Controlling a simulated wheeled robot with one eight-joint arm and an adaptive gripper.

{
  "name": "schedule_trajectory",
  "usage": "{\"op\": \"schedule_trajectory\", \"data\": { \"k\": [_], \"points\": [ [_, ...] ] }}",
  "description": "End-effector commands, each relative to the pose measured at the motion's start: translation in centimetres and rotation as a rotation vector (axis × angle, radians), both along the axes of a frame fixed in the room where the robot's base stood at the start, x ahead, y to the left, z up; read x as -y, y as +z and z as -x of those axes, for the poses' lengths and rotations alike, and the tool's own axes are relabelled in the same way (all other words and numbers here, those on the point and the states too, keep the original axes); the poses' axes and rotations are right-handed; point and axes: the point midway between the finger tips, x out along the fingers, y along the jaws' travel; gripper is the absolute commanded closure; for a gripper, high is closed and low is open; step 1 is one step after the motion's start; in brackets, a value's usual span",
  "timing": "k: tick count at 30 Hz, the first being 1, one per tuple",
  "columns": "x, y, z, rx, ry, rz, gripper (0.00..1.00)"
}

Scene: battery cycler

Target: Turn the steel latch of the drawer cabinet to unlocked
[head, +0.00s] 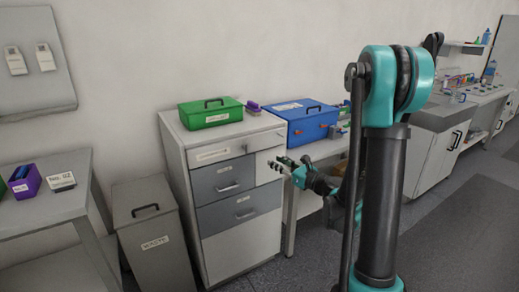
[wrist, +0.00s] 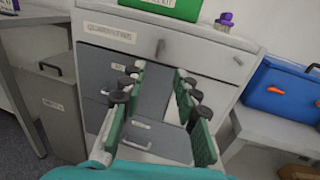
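The drawer cabinet (head: 242,246) is light grey with darker grey drawer fronts. It also shows in the wrist view (wrist: 215,50). Its top panel carries a "QUARANTINE" label (wrist: 110,33). In the head view my gripper (head: 275,164) is in front of the cabinet's upper right side.
A green box (head: 210,113) and a purple item (head: 253,107) stand on the cabinet. A blue toolbox (head: 308,122) sits on the bench to its right. A grey waste bin (head: 155,235) stands left of the cabinet. A drawer handle (head: 229,187) sticks out below.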

Motion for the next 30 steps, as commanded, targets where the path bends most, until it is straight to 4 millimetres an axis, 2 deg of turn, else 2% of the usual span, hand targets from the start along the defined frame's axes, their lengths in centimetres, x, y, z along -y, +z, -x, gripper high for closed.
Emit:
{"op": "schedule_trajectory", "data": {
  "k": [5, 21, 30],
  "points": [
    [-1.3, 0.0, -1.2, -0.003, 0.003, -0.007, 0.69],
    [-8.8, 0.0, -8.6, -0.003, 0.003, -0.003, 0.69],
    [-11.7, 0.0, -11.5, -0.002, 0.001, -0.002, 0.69]
  ]
}}
